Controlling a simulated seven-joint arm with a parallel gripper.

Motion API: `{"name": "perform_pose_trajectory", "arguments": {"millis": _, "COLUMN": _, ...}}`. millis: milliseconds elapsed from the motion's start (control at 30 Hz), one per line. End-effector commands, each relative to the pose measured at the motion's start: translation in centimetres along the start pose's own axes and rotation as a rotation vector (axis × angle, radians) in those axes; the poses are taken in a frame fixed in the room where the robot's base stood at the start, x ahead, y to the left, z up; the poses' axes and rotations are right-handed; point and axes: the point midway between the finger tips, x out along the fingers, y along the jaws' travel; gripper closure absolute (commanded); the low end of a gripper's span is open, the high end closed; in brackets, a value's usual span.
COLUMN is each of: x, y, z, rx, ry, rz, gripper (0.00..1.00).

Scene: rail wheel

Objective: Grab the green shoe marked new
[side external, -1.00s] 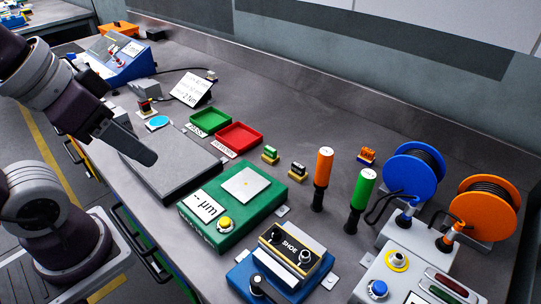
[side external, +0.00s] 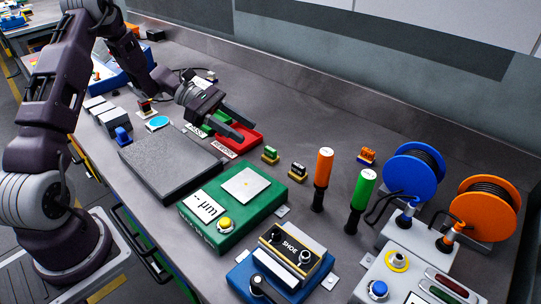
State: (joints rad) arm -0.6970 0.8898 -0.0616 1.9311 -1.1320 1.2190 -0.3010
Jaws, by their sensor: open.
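A small green shoe (side external: 270,154) with a yellowish base sits on the grey bench, right of the red tray. Any marking on it is too small to read. A similar black shoe (side external: 298,169) stands to its right, and an orange one (side external: 367,155) lies farther right. My gripper (side external: 248,130) is open and empty, with its two fingers pointing right above the red tray (side external: 241,145). The fingertips are a short way left of and above the green shoe, not touching it. The gripper partly hides the red tray and the green tray (side external: 212,121).
A dark flat plate (side external: 170,160) lies left of a green gauge box (side external: 225,225). An orange-handled tool (side external: 323,165) and a green-handled tool (side external: 362,190) stand upright on the right. Behind them is a blue cable reel (side external: 405,175). The bench behind the shoes is clear.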

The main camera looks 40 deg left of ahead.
Motion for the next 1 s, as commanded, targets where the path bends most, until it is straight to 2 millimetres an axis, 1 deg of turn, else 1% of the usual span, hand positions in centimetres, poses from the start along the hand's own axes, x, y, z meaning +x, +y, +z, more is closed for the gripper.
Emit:
{"name": "perform_pose_trajectory", "arguments": {"millis": 33, "x": -0.1, "y": 0.5, "z": -0.9, "rx": -0.036, "ry": -0.02, "rz": 0.021, "gripper": 0.55}}
{"name": "perform_pose_trajectory", "arguments": {"millis": 100, "x": 0.3, "y": 0.8, "z": -1.4, "rx": -0.058, "ry": -0.034, "rz": 0.034, "gripper": 0.55}}
{"name": "perform_pose_trajectory", "arguments": {"millis": 167, "x": 1.0, "y": 0.8, "z": -1.4, "rx": -0.061, "ry": -0.036, "rz": 0.036, "gripper": 0.55}}
{"name": "perform_pose_trajectory", "arguments": {"millis": 267, "x": 2.6, "y": 0.7, "z": -1.3, "rx": -0.059, "ry": -0.035, "rz": 0.033, "gripper": 0.55}}
{"name": "perform_pose_trajectory", "arguments": {"millis": 400, "x": 5.4, "y": 0.4, "z": -1.2, "rx": -0.059, "ry": -0.034, "rz": 0.03, "gripper": 0.55}}
{"name": "perform_pose_trajectory", "arguments": {"millis": 500, "x": 6.7, "y": 0.6, "z": -1.1, "rx": -0.056, "ry": -0.033, "rz": 0.031, "gripper": 0.55}}
{"name": "perform_pose_trajectory", "arguments": {"millis": 600, "x": 7.0, "y": 0.6, "z": -1.1, "rx": -0.056, "ry": -0.032, "rz": 0.034, "gripper": 0.55}}
{"name": "perform_pose_trajectory", "arguments": {"millis": 733, "x": 7.0, "y": 0.6, "z": -1.1, "rx": -0.056, "ry": -0.032, "rz": 0.034, "gripper": 0.55}}
{"name": "perform_pose_trajectory", "arguments": {"millis": 767, "x": 7.0, "y": 0.6, "z": -1.1, "rx": -0.056, "ry": -0.032, "rz": 0.033, "gripper": 0.57}}
{"name": "perform_pose_trajectory", "arguments": {"millis": 900, "x": 7.0, "y": 0.6, "z": -1.1, "rx": -0.056, "ry": -0.031, "rz": 0.033, "gripper": 0.85}}
{"name": "perform_pose_trajectory", "arguments": {"millis": 967, "x": 7.0, "y": 0.6, "z": -1.1, "rx": -0.056, "ry": -0.031, "rz": 0.033, "gripper": 0.97}}
{"name": "perform_pose_trajectory", "arguments": {"millis": 1000, "x": 7.0, "y": 0.6, "z": -1.1, "rx": -0.056, "ry": -0.031, "rz": 0.033, "gripper": 1.0}}
